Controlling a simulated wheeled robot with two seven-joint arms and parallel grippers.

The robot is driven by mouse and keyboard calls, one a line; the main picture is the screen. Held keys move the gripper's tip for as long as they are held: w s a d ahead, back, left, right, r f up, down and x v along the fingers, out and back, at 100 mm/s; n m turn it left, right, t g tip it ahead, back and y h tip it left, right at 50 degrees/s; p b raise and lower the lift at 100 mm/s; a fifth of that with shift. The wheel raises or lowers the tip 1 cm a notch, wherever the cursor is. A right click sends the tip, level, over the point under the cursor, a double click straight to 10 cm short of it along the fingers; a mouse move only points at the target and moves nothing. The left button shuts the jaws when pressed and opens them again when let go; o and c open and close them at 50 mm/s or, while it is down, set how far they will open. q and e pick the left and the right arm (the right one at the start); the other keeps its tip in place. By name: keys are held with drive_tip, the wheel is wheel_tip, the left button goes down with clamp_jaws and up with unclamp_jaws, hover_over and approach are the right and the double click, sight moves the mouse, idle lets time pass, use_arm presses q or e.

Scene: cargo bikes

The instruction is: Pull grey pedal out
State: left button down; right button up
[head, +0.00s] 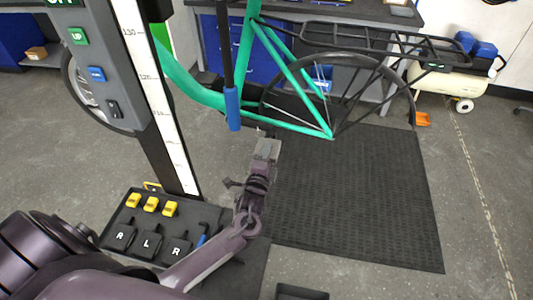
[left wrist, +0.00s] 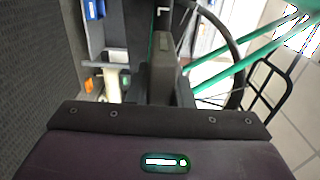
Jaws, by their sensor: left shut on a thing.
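My left gripper (head: 264,158) reaches in from the lower left to just below the green bike frame. It is shut on the grey pedal (head: 267,147), a small light-grey block at its tips. In the left wrist view the grey block (left wrist: 164,55) stands upright beyond the gripper's body, and the dark gripper parts hide some of it. Whether the pedal still touches the bike cannot be told. The green bike (head: 292,73) hangs above a black mat. My right gripper is not in view.
A tall stand (head: 150,90) with buttons and a scale rises at the left. At its foot a dark base (head: 140,225) carries yellow blocks and black pedals marked A, L and R. The black mat (head: 350,195) is clear at the right.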

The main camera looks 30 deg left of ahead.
use_arm(q)
drive_tip(key=shift+s, duration=0.1)
drive_tip(key=p+v, duration=0.4)
drive_tip(key=v, duration=0.3)
idle(1.9)
drive_tip(key=shift+s, duration=0.25)
idle(0.4)
